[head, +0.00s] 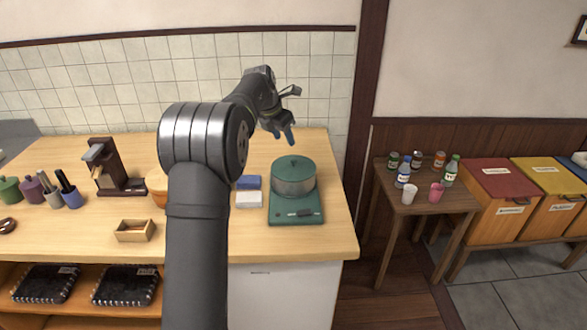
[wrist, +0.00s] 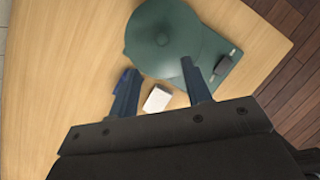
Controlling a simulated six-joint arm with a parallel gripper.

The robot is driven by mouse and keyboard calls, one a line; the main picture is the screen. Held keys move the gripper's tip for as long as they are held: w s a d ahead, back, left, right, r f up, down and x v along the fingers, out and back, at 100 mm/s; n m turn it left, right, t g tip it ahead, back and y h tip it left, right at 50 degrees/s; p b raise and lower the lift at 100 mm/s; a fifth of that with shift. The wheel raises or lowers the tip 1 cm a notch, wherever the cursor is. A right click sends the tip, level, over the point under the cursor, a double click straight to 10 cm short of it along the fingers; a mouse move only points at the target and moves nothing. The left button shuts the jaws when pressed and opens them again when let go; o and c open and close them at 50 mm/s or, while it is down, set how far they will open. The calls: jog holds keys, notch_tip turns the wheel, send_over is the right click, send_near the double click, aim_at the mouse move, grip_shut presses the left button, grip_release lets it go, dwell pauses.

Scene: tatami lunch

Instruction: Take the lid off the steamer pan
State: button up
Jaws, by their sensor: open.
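The steamer pan (head: 294,184) stands on a green base plate (head: 296,215) at the right end of the counter. Its green lid (head: 293,166) sits on top, with a small knob in the middle. My gripper (head: 283,133) is above and behind the pan, apart from it, open and empty. In the wrist view the lid (wrist: 180,40) lies beyond the two blue fingertips of my gripper (wrist: 158,75), seen from above. The pan's body is mostly hidden under the lid there.
A blue block (head: 248,182) and a white block (head: 249,199) lie left of the base plate. A small wooden box (head: 134,230) and a dark brown device (head: 115,170) are farther left. A side table (head: 425,202) with bottles and cups stands to the right, across a gap.

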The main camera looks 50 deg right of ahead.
aim_at(293, 160)
jog(key=x, duration=1.1)
jog(key=shift+s, duration=0.1)
grip_shut()
